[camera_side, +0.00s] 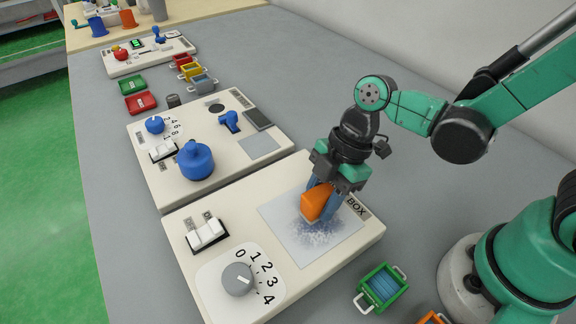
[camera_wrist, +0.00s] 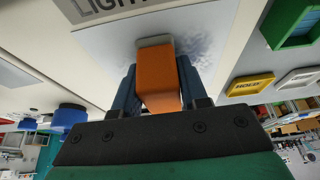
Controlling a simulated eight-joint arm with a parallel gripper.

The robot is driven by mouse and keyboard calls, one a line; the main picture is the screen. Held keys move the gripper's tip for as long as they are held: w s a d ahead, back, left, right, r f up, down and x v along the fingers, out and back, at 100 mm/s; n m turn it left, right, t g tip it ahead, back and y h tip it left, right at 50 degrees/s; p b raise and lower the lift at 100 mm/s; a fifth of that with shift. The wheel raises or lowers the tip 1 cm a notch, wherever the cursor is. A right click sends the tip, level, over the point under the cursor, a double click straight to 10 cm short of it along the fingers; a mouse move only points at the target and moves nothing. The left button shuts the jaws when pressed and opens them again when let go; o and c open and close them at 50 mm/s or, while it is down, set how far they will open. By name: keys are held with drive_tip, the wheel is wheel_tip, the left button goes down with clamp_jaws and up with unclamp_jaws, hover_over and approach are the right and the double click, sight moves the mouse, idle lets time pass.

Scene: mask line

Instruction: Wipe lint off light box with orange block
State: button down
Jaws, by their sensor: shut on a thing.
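The orange block (camera_side: 315,201) is between the blue fingers of my gripper (camera_side: 325,203), which is shut on it. The block is tilted, and its lower end is at the light panel of the light box (camera_side: 275,223); I cannot tell for sure if it touches. Dark speckled lint (camera_side: 318,236) lies on the panel around and in front of the block. In the wrist view, the orange block (camera_wrist: 158,75) is held between the fingers, with a pale grey pad at its far end and lint (camera_wrist: 195,48) beside it.
The light box also carries a grey dial (camera_side: 238,279) and white switches (camera_side: 206,233). A green crate with blue contents (camera_side: 383,287) stands at its right front. A second panel (camera_side: 160,185) with a blue round-knobbed part (camera_side: 196,161) lies behind. Bare grey table shows to the right.

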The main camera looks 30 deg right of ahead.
sight(286, 241)
drive_tip(key=shift+d, duration=1.25)
drive_tip(key=shift+s+d, duration=0.1)
drive_tip(key=shift+s, duration=0.5)
drive_tip(key=shift+a, duration=4.25)
wheel_tip(286, 241, up, 8)
drive_tip(key=shift+d, duration=0.15)
